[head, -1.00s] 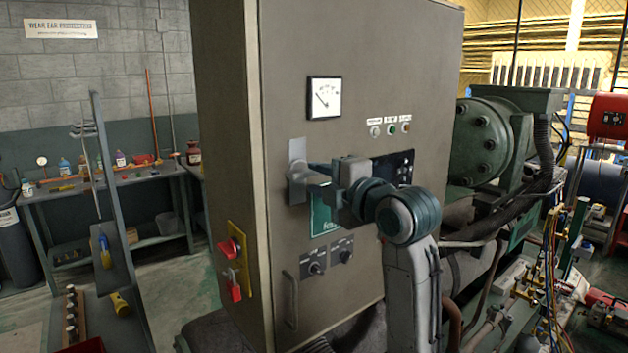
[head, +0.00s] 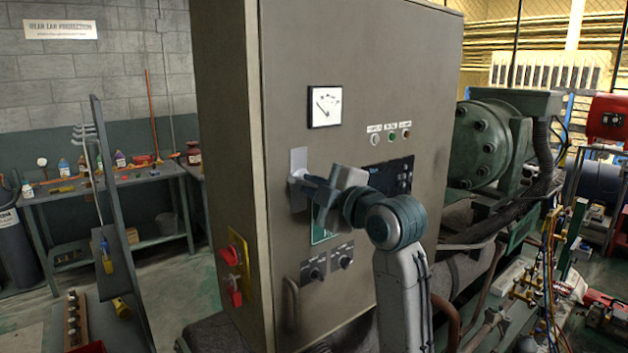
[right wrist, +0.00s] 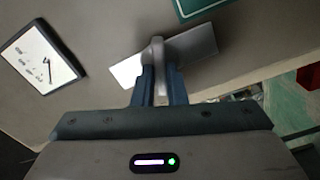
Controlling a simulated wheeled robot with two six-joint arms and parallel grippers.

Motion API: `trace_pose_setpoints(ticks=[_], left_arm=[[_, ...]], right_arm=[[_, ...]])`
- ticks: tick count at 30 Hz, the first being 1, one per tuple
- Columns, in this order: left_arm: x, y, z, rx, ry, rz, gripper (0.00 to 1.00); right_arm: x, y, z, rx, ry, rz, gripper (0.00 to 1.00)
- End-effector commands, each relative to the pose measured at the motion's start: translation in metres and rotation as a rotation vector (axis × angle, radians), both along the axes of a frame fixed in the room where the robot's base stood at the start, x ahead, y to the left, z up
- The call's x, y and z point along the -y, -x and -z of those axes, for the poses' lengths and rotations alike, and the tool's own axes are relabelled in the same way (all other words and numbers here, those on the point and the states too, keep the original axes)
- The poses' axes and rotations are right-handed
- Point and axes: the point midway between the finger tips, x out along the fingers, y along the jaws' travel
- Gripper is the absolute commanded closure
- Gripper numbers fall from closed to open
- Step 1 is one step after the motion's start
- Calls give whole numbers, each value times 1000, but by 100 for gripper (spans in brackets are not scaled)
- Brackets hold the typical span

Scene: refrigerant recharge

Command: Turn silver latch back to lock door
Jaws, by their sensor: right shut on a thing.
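The silver latch has a pale plate (head: 298,160) on the left part of the grey cabinet door (head: 375,60). My right gripper (head: 308,183) reaches it from the right and is shut on the latch's handle. In the right wrist view the handle (right wrist: 157,50) stands between the two blue fingers (right wrist: 160,82), with the plate (right wrist: 195,44) behind it, slanting in the picture. The gripper body is tilted and hides part of the latch in the head view. The door looks closed against the cabinet. My left gripper is out of view.
A gauge (head: 324,107) sits above the latch, and knobs (head: 314,272) and a door handle (head: 291,308) below it. A red switch (head: 232,257) is on the cabinet's side. Green compressor machinery (head: 485,145) stands to the right.

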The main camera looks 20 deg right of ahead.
Motion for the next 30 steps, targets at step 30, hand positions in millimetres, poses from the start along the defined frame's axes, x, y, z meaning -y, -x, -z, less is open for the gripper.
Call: trace_pose_setpoints(ticks=[30], left_arm=[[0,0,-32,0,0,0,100]], right_arm=[[0,0,-1,-133,-360,2,100]])
